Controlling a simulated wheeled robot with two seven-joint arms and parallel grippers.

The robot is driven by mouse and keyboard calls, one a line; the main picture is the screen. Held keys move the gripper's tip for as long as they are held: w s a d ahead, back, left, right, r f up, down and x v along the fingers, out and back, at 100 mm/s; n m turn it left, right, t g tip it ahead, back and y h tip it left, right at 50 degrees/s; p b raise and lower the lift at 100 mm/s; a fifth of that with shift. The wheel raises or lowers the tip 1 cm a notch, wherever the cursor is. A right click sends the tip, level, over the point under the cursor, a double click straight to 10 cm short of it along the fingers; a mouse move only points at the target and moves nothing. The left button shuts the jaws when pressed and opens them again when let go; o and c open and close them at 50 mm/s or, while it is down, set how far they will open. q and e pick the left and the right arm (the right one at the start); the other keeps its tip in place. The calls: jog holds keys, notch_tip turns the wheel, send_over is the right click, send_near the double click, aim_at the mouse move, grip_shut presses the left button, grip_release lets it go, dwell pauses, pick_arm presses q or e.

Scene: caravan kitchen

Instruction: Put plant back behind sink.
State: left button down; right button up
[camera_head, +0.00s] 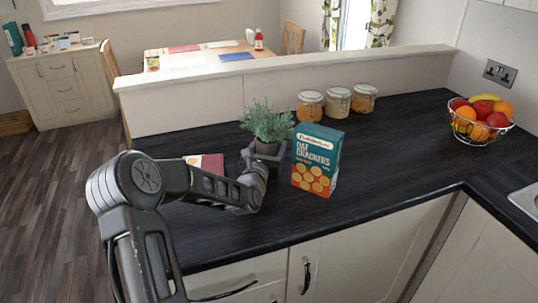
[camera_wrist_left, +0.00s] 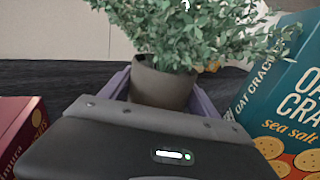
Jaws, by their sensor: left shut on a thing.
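The plant (camera_head: 268,121) has bushy grey-green leaves and a small grey-brown pot (camera_wrist_left: 160,84). It stands upright at the middle-left of the dark worktop in the head view, left of the cracker box. My left gripper (camera_head: 267,157) reaches in from the left, low at the pot, with one finger on each side of it. In the left wrist view the gripper (camera_wrist_left: 162,92) is shut on the pot. The pot's lower part is hidden, so I cannot tell whether it touches the worktop. Only the sink's edge (camera_head: 527,197) shows, at the far right. My right gripper is out of view.
A teal cracker box (camera_head: 317,160) stands close right of the plant. A dark red box (camera_head: 210,162) lies left, partly behind my arm. Several jars (camera_head: 337,102) stand behind, along the low wall (camera_head: 200,100). A fruit basket (camera_head: 480,122) is at right; worktop between is clear.

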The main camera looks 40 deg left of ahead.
aim_at(269, 139)
pick_arm(q)
notch_tip(269, 139, up, 7)
jog(key=shift+r+b, duration=0.2)
jog(key=shift+b, duration=0.15)
jog(key=shift+r, duration=0.1)
dwell(0.4)
